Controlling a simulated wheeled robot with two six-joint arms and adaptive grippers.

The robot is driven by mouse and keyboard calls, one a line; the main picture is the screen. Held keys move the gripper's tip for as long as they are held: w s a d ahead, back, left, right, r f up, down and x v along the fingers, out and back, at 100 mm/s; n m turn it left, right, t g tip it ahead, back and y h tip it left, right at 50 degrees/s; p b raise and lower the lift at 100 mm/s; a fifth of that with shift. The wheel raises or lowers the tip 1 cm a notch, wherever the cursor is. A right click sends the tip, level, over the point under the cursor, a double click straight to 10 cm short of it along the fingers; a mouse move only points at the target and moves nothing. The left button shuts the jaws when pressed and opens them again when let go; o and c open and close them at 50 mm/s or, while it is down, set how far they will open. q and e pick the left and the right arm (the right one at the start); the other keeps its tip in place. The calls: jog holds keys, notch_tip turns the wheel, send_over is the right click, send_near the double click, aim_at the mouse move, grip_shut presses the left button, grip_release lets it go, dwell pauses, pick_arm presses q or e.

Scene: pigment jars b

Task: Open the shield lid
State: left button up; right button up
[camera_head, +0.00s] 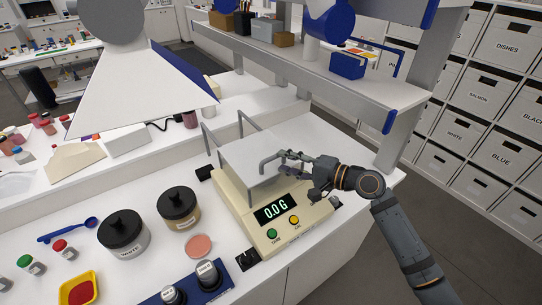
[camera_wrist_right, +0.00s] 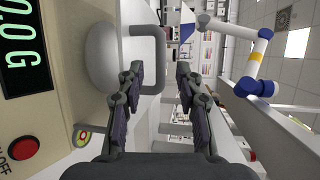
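The balance (camera_head: 285,218) is a cream unit whose display reads 0.0 G. Its pale grey shield lid (camera_head: 246,153) lies over the weighing area and looks down. A grey bar handle (camera_head: 263,164) stands at the lid's right side; it also shows in the wrist view as a U-shaped loop (camera_wrist_right: 161,60). My right gripper (camera_head: 285,161) is at this handle with its fingers apart. In the wrist view, the outer bar of the handle lies between the two fingertips (camera_wrist_right: 161,70); I cannot tell whether either finger touches it. My left gripper is out of view.
Two black-lidded jars (camera_head: 123,236) (camera_head: 179,209), a pink disc (camera_head: 199,246) and a blue rack (camera_head: 213,283) stand left of the balance. A raised shelf (camera_head: 290,68) runs behind it. A blue spoon (camera_head: 68,230) lies at the left.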

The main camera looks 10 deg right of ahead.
aim_at(272, 158)
jog(key=p+x, duration=0.1)
jog(key=x, duration=0.3)
jog(key=shift+w+a, duration=0.2)
jog(key=shift+w+a+f, duration=0.1)
jog(key=shift+w+a, duration=0.2)
jog(key=shift+c, duration=0.6)
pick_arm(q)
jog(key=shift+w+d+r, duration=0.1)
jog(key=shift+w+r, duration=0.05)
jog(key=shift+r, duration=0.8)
pick_arm(e)
grip_shut()
